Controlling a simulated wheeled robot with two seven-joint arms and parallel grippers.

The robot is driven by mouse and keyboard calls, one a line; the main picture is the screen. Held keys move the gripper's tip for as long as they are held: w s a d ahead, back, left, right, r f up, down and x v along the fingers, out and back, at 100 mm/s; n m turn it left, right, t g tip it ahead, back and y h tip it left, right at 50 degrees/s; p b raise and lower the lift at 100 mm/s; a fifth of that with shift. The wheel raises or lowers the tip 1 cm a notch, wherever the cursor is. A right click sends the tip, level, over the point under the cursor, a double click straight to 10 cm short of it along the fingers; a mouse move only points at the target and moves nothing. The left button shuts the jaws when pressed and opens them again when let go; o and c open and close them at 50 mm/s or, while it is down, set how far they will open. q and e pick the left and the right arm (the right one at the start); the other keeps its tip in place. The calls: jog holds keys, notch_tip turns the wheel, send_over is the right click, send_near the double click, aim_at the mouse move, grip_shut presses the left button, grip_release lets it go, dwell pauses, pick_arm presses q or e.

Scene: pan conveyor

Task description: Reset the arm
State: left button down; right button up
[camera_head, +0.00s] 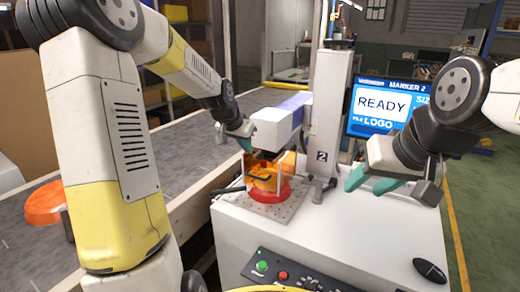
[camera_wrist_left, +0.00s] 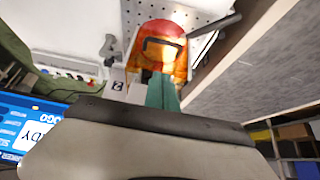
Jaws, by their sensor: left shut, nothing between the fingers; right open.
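My left gripper (camera_head: 246,145) is shut and empty. It hangs just behind and above an orange-red pan (camera_head: 276,192), beside the white marking head (camera_head: 272,130). The left wrist view shows its green fingers (camera_wrist_left: 162,91) together, in front of the pan (camera_wrist_left: 160,30), with no object between them. The pan sits on the perforated plate (camera_head: 291,209) under the marking head, partly covered by an orange see-through guard. I cannot tell whether the fingers touch the guard. My right gripper (camera_head: 372,184) is open and empty, above the right side of the white machine table.
A screen (camera_head: 383,108) reading READY stands behind my right gripper. The marker's column (camera_head: 329,115) rises between my grippers. Another orange pan (camera_head: 43,204) lies on the grey conveyor (camera_head: 190,150) at left, partly behind my left arm.

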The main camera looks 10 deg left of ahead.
pick_arm(q)
jog(key=s+r+n, duration=0.1)
jog(key=s+r, duration=0.2)
jog(key=s, duration=0.7)
jog(key=s+r+n, duration=0.1)
jog(key=s+r, duration=0.2)
jog(key=s, duration=0.8)
jog(key=s+r+n, duration=0.1)
jog(key=s+r, duration=0.2)
jog(key=s, duration=0.7)
jog(key=shift+s+d+r+n, duration=0.2)
jog(key=shift+n, duration=0.2)
